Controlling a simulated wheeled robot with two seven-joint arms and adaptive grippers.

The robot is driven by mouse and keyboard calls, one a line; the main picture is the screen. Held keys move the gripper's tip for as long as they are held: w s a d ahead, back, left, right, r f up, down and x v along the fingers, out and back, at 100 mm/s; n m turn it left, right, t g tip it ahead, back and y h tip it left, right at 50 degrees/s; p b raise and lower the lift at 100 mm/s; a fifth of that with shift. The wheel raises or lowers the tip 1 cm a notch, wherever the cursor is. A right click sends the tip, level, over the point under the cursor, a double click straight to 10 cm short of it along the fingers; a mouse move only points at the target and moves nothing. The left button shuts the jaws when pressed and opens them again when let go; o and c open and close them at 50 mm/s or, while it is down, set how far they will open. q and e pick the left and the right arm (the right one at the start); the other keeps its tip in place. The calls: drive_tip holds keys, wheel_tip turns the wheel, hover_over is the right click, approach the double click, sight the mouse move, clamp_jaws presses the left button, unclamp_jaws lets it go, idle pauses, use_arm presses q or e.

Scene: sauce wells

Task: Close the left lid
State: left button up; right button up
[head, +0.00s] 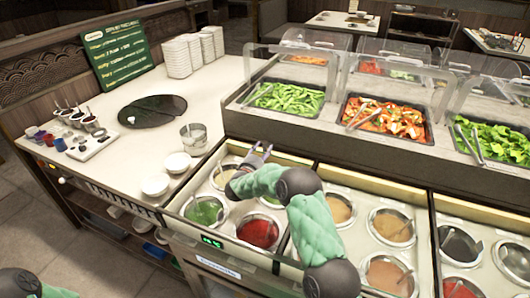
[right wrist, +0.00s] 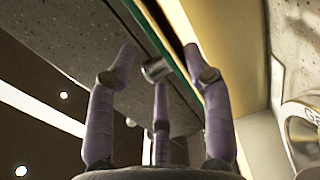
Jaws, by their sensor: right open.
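The left lid (head: 294,161) appears as a cream panel standing raised along the back of the left sauce well, so the lid looks open. My right gripper (head: 258,155) is at that panel's upper edge, left of its middle. In the right wrist view the fingers of my right gripper (right wrist: 157,60) are spread apart, near a green-edged border beside a cream-yellow panel (right wrist: 222,40). My left gripper is out of view; only part of my left arm shows at bottom left.
The left well holds round pots, including green sauce (head: 205,211) and red sauce (head: 258,232). My right arm hides part of the wells. Behind is a salad counter with clear guards (head: 300,45). White bowls (head: 156,185) and a metal pot (head: 194,137) stand on the left counter.

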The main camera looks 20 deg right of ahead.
drive_tip(key=shift+x, duration=1.05)
